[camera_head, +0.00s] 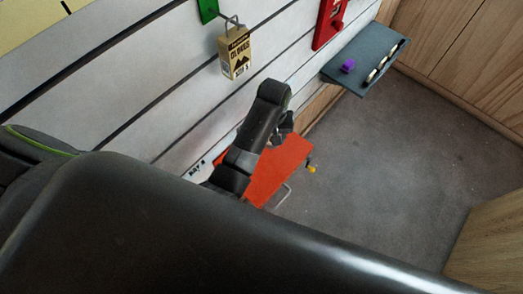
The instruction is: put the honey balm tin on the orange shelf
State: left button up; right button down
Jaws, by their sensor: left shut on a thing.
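The orange shelf (277,172) juts from the white slatted wall, low in the middle of the view. My left arm comes in from the left and partly covers this shelf. My left gripper (284,127) is above the shelf's far end, mostly hidden behind its own wrist. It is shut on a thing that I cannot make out. I cannot pick out the honey balm tin. My right gripper is not in view.
A grey-blue shelf (352,62) at upper right holds a purple piece (348,66) and a black-and-white rod (382,64). A tan labelled pack (235,55) hangs on the wall. A small yellow item (311,169) is at the orange shelf's right edge. Grey floor lies open beyond.

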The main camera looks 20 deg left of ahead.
pick_arm(q)
jog(key=shift+s+f+n, duration=0.2)
jog(key=shift+s+n, duration=0.1)
jog(key=shift+s, duration=0.2)
notch_tip(320, 180, down, 10)
jog(key=shift+r+b, duration=0.1)
jog(key=shift+b, duration=0.3)
jog(key=o, duration=1)
notch_tip(320, 180, up, 12)
jog(key=shift+p, duration=0.6)
jog(key=shift+s, duration=0.1)
